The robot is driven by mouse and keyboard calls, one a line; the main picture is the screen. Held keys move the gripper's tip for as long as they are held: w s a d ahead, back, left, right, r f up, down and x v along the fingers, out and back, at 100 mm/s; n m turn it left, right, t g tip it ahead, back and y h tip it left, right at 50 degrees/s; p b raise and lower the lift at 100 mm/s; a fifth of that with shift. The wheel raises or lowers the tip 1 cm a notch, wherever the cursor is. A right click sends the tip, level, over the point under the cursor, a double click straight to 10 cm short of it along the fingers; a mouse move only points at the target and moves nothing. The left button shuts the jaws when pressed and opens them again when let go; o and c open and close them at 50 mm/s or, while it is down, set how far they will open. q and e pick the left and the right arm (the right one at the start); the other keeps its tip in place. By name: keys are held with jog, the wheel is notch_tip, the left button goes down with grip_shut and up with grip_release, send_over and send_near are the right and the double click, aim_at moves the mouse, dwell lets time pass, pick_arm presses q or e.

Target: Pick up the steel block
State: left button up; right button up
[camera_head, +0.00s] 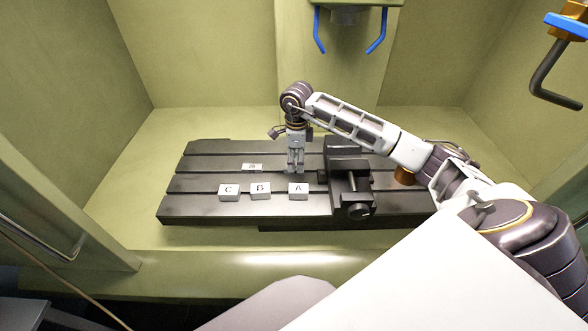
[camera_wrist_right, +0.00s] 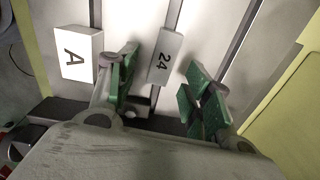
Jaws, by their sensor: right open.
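My left gripper is not in view.
White blocks C (camera_head: 229,192), B (camera_head: 260,191) and A (camera_head: 298,188) stand in a row at the front of the table; A (camera_wrist_right: 76,56) is beside one finger. A dark vise (camera_head: 346,160) stands close right of the gripper. The table's left end is clear.

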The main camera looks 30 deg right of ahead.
jog(key=shift+w+f+p, duration=0.2)
jog(key=shift+f+p, duration=0.15)
jog(key=shift+f, duration=1.45)
jog(key=shift+a, duration=0.1)
grip_shut()
